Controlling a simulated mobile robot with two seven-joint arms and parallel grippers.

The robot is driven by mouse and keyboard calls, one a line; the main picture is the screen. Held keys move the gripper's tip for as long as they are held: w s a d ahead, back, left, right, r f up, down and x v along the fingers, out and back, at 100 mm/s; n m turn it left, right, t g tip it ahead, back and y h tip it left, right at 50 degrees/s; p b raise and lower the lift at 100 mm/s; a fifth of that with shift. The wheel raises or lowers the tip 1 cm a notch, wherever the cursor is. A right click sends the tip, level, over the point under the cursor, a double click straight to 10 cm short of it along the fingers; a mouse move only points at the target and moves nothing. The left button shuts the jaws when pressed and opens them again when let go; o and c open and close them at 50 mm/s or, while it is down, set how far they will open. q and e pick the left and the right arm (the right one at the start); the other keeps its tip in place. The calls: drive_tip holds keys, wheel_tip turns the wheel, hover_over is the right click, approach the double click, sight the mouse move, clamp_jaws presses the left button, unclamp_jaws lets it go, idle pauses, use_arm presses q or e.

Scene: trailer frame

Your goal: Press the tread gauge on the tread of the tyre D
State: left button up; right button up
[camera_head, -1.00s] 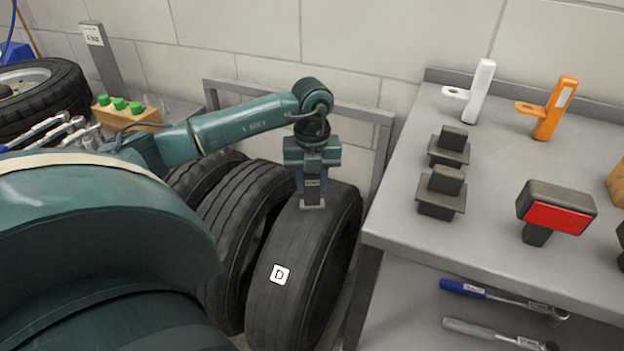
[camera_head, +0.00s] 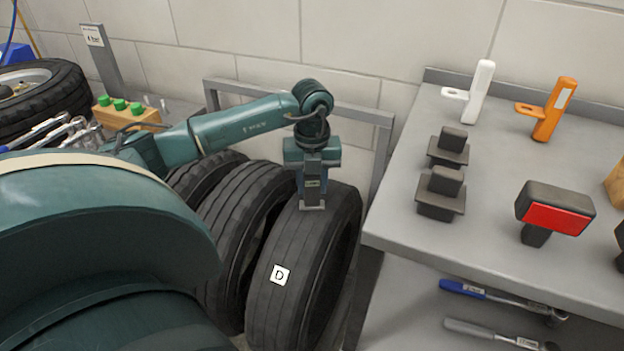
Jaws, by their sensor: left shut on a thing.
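The tyre D (camera_head: 290,250) stands upright at the right end of a row of tyres, with a white "D" label (camera_head: 279,274) on its tread. My left gripper (camera_head: 312,190) points down over the upper part of this tread. It is shut on the tread gauge (camera_head: 312,205), of which a grey flat base shows at the tread. The base appears to touch the tread; the exact contact is too small to tell. The rest of the gauge is mostly hidden by the gripper. My right gripper is not in view.
Other tyres (camera_head: 238,205) stand close to the left of tyre D. A grey bench (camera_head: 400,225) at the right holds black blocks, a white tool (camera_head: 482,92), an orange tool (camera_head: 555,110) and a red-faced lamp (camera_head: 555,210). A grey frame (camera_head: 375,120) stands behind the tyres.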

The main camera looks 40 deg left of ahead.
use_arm(q)
drive_tip(key=shift+s+f, duration=0.1)
idle(0.8)
wheel_tip(320, 180, up, 6)
drive_tip(key=p, duration=0.5)
